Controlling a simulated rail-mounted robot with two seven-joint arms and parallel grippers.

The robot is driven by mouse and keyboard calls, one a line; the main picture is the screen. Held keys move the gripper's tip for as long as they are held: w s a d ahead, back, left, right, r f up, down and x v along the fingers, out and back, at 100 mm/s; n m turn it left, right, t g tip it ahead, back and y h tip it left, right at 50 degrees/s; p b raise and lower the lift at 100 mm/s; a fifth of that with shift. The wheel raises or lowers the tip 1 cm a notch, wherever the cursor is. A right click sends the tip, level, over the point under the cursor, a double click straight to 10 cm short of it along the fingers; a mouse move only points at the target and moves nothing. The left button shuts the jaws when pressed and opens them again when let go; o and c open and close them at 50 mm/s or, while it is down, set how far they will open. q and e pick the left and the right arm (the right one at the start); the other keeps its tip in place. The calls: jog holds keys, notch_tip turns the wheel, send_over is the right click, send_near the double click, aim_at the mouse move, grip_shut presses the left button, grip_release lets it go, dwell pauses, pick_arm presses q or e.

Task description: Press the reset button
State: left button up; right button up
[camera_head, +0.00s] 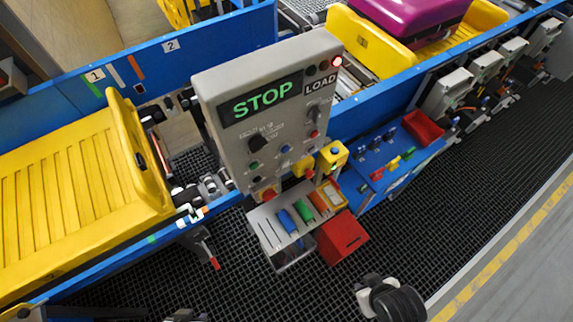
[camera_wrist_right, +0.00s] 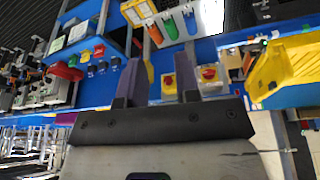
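The grey control panel (camera_head: 262,100) stands mid-view in the head view, with a green STOP display (camera_head: 262,97). Its face carries a green button (camera_head: 253,164), a blue button (camera_head: 285,148) and a red button (camera_head: 315,134); the labels are too small to read, so I cannot tell which is reset. My right gripper (camera_head: 385,298) is low in the head view, apart from the panel. The right wrist view shows its two fingers (camera_wrist_right: 160,88) spread with nothing between them. A dark part at the bottom edge seems to be my left gripper (camera_head: 184,315); its fingers are unclear.
Below the panel are a shelf with coloured items (camera_head: 292,222), a red bin (camera_head: 341,238) and a yellow button box (camera_head: 332,156). A yellow tray (camera_head: 70,200) lies left; a purple suitcase (camera_head: 410,18) sits in another tray behind. The dark grated floor in front is mostly clear.

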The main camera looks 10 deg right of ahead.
grip_shut()
dwell(1.1)
